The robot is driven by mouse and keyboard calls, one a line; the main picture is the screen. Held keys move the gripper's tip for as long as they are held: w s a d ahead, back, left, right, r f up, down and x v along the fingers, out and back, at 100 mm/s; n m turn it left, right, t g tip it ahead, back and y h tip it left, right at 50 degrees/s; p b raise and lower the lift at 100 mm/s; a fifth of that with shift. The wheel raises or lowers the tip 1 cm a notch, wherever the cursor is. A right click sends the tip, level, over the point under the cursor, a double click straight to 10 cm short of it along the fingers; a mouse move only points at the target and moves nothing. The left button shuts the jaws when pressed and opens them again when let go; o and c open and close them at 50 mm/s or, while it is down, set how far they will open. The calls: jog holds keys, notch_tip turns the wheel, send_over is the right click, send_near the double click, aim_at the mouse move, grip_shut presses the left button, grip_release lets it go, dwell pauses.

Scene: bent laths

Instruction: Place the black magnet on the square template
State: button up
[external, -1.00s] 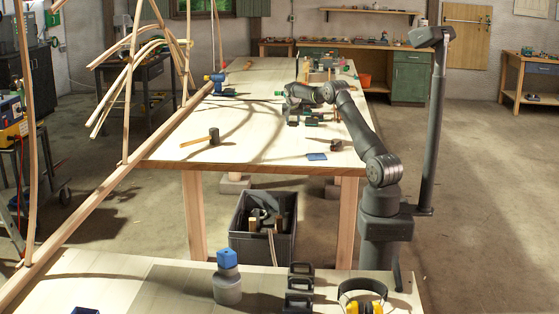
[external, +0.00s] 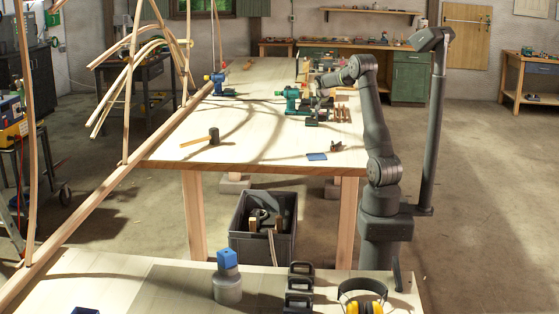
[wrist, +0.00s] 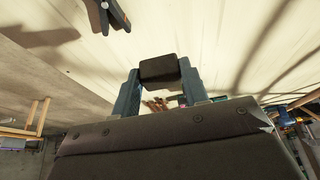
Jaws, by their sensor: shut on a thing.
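In the wrist view, my gripper (wrist: 158,80) is shut on a black block (wrist: 159,66), which I take to be the black magnet. The block sits between the two blue-grey fingertips, with pale bench top behind it. In the external view, my gripper (external: 322,88) is over the right part of the long bench, close to a green tool. The block cannot be made out clearly there. A small flat blue square (external: 317,156) lies near the bench's front right; it may be the square template, but I cannot be sure.
The long wooden bench (external: 245,135) carries a mallet (external: 213,137), a blue tool (external: 220,83), the green tool (external: 292,98) and a small dark-red object (external: 335,147). A black clamp (wrist: 108,14) shows in the wrist view. The bench's front middle is largely clear.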

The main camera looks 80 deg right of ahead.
jog(key=s+a+f, duration=0.1)
jog(key=s+a, duration=0.4)
jog(key=a, duration=0.3)
jog(key=s+a+f, duration=0.1)
jog(key=s+a, duration=0.3)
jog(key=a, duration=0.4)
send_over(317, 156)
jog(key=a, duration=0.2)
notch_tip(317, 156, down, 7)
jog(key=shift+w+r, duration=0.1)
jog(key=shift+r, duration=0.05)
jog(key=shift+f, duration=2)
jog(key=shift+f, duration=0.1)
jog(key=o, duration=1.1)
jog(key=shift+c, duration=0.2)
